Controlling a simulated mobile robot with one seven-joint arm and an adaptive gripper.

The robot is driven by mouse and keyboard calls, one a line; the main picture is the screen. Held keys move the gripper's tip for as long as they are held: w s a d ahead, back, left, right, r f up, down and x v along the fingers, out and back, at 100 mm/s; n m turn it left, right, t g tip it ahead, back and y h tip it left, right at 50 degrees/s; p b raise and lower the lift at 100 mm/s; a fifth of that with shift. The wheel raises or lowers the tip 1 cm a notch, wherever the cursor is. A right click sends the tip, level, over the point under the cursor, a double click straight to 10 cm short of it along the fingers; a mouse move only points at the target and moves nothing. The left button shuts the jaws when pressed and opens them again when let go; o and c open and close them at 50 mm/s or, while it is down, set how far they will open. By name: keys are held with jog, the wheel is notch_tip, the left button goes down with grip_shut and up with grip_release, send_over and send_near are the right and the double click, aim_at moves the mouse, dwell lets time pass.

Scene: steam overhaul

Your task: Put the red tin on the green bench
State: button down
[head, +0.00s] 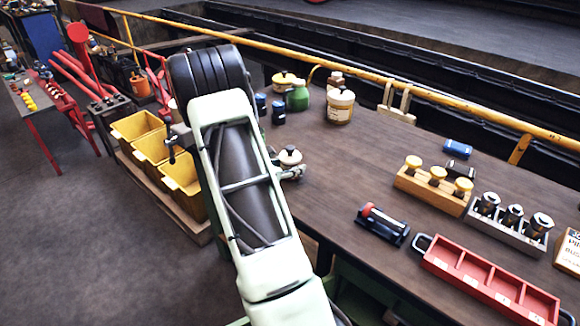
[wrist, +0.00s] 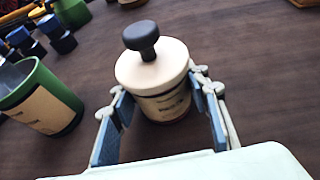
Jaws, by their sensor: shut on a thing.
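A round tin with a cream lid, a black knob and a tan label (wrist: 152,75) is between the two fingers of my gripper (wrist: 163,125) in the wrist view. A thin reddish edge shows at its base; most of its body is hidden by the label and fingers. In the head view the tin's lid (head: 290,156) shows just right of my arm, over the left end of the brown-topped bench (head: 330,175). Green framework shows under this bench. I cannot tell whether the tin touches the top.
A green cup with a tan label (wrist: 45,98) stands close left of the tin. Dark blue bottles (head: 278,112) and a cream jar (head: 340,105) stand behind. A red compartment tray (head: 485,283) lies right. Yellow bins (head: 150,150) and a red-legged table (head: 35,108) are left.

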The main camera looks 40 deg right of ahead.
jog(key=shift+f, duration=0.1)
jog(key=shift+f, duration=0.15)
jog(key=c, duration=1.1)
grip_release()
jog(key=shift+a+r, duration=0.15)
jog(key=shift+r, duration=0.15)
jog(key=v, duration=1.1)
jog(key=shift+s+a+b, duration=0.25)
jog(key=shift+a+b, duration=0.1)
